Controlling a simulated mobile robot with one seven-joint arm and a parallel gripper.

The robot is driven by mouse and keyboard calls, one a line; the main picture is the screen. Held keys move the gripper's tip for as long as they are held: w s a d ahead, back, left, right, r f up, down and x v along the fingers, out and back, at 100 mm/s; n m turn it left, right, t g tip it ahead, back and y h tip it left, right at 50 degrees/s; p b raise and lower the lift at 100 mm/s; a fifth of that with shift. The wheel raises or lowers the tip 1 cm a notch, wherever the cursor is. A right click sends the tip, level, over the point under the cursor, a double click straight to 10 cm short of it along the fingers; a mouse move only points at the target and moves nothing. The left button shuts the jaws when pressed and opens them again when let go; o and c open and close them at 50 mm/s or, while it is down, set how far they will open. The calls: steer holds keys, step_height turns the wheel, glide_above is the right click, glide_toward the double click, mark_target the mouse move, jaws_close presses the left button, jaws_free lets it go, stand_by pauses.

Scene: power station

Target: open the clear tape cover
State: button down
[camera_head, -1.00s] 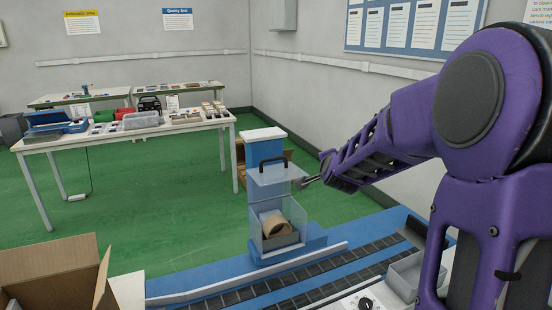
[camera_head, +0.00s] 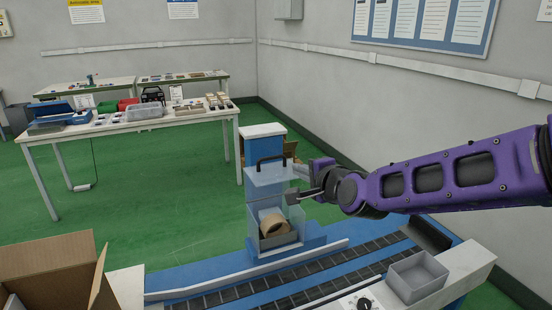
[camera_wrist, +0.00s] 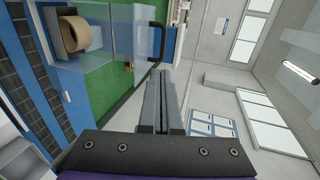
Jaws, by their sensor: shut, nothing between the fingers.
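The clear tape cover (camera_head: 268,184) is on the blue tape station behind the conveyor. In the wrist view, the fingers (camera_wrist: 160,75) are shut and empty, pointing toward the space beside the handle (camera_wrist: 157,42). The clear panel (camera_wrist: 132,38) and tape roll (camera_wrist: 74,34) lie left of the fingers.
The conveyor (camera_head: 290,285) runs in front of the station. A grey bin (camera_head: 418,276) is at the right, and an open cardboard box (camera_head: 55,270) at the front left. A white table with goods (camera_head: 85,140) stands behind on open green floor (camera_head: 170,200).

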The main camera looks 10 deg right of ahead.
steer(key=b, duration=0.8)
glide_toward(273, 159)
steer(key=x, duration=0.5)
steer(key=shift+a, duration=0.1)
steer(key=shift+x, duration=0.85)
steer(key=shift+w+r, duration=0.1)
steer(key=shift+w, duration=0.05)
